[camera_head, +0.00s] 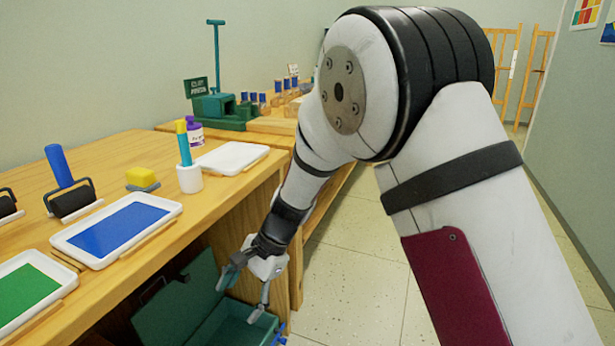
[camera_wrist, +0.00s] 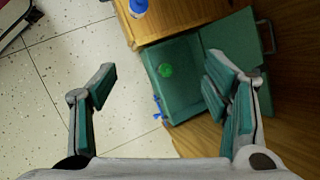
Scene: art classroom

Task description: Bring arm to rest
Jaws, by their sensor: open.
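My gripper (camera_head: 246,285) hangs at the end of my lowered arm, beside the front edge of the wooden table. It is open and empty, with its fingers spread wide apart, as the wrist view (camera_wrist: 165,95) shows. Below it is an open green box (camera_head: 232,322) with its lid (camera_head: 180,300) tilted back, under the table. In the wrist view the box (camera_wrist: 185,90) lies between and beyond the fingers, with a small round green thing (camera_wrist: 166,70) inside it. The gripper appears above the box and touches nothing that I can see.
The table holds a blue paint tray (camera_head: 120,228), a green paint tray (camera_head: 25,292), a blue-handled roller (camera_head: 65,180), a yellow sponge (camera_head: 141,176), a white cup (camera_head: 189,179) and a white tray (camera_head: 232,158). A green press (camera_head: 218,105) stands behind. Tiled floor (camera_head: 350,260) is clear at right.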

